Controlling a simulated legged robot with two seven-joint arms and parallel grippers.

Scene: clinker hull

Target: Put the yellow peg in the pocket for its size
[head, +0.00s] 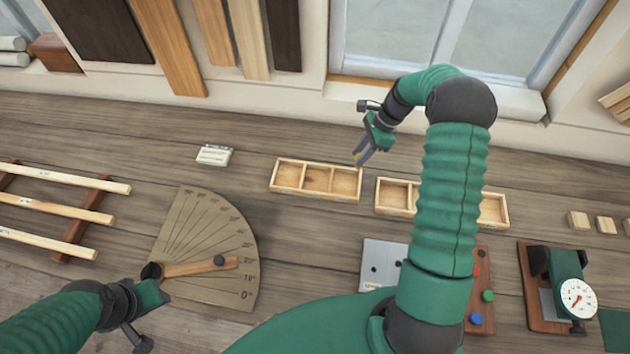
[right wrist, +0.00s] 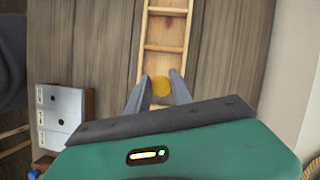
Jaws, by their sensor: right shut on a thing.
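My right gripper (head: 363,155) is shut on the yellow peg (right wrist: 161,86), whose round end shows between the fingers in the right wrist view. In the head view it is above the right end of the left divided wooden tray (head: 333,199), which also shows in the right wrist view (right wrist: 142,45). Its visible compartments look empty. The right divided tray (head: 381,210) is partly hidden behind my right arm. A grey plate with holes (head: 376,251) lies nearer me; its labels show in the right wrist view. My left gripper (head: 137,329) is low at left, and its jaw opening is unclear.
A peg board (head: 483,262) with red, green and blue pegs is partly behind my right arm. A dial gauge stand (head: 576,297) is at right, small wooden blocks (head: 578,221) behind it. A protractor board (head: 205,240) and a wooden rack (head: 60,205) lie at left.

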